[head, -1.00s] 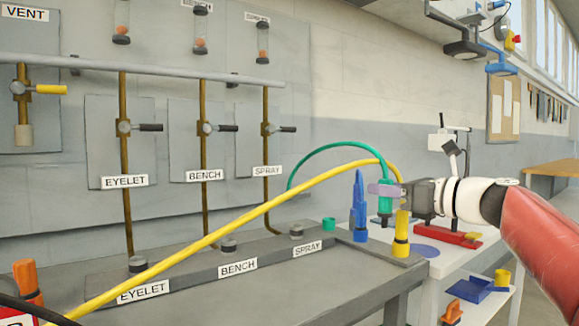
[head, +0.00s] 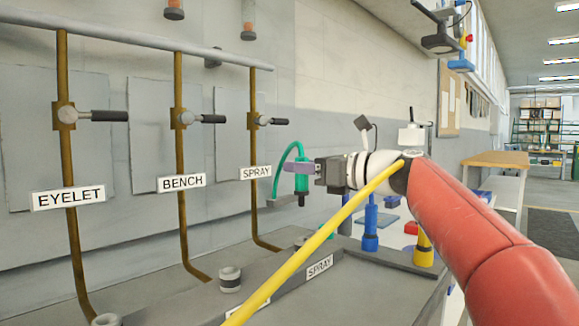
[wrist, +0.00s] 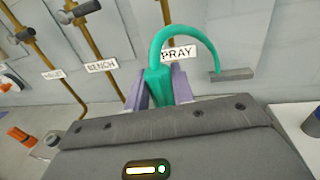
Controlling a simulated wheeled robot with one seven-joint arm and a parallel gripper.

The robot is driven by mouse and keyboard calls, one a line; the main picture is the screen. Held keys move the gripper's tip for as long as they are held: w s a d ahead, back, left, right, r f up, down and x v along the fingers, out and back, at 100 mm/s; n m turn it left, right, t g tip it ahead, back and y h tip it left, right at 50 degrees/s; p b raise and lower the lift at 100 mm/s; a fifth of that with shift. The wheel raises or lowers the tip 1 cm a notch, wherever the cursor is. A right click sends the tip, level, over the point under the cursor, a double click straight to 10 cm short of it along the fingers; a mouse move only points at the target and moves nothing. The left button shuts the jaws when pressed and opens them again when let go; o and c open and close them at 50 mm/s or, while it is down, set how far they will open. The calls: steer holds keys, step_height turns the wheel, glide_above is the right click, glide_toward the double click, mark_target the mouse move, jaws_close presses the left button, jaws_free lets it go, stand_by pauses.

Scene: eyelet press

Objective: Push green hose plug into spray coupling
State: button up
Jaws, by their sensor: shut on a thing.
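The green hose plug (head: 302,184) is held upright with its dark tip down, and its green hose (head: 285,153) loops up and over to the left. My gripper (head: 298,167) is shut on the plug, with purple fingers on both sides of its body in the wrist view (wrist: 158,88). The spray coupling (head: 301,241) is a low grey fitting on the bench ledge, below the plug and partly hidden by the yellow hose. The plug is in the air, clear of the coupling. The SPRAY sign (head: 256,172) is on the wall just left of the plug.
The yellow hose (head: 290,262) crosses in front of the ledge and my arm. The bench coupling (head: 230,278) and eyelet coupling (head: 107,320) stand to the left. A blue plug (head: 371,228) and a yellow plug (head: 423,248) stand at the right.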

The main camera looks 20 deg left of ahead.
mark_target(304, 199)
steer(key=shift+d+r, duration=0.1)
steer(key=shift+d, duration=0.05)
steer(key=shift+f+b, duration=2.15)
steer(key=shift+f, duration=0.8)
steer(key=shift+r+p, duration=0.1)
steer(key=shift+p, duration=0.75)
steer(key=shift+f, duration=0.5)
steer(key=shift+p, duration=0.55)
stand_by(1.3)
steer(key=shift+f+b, duration=0.85)
steer(key=shift+f, duration=0.45)
stand_by(0.3)
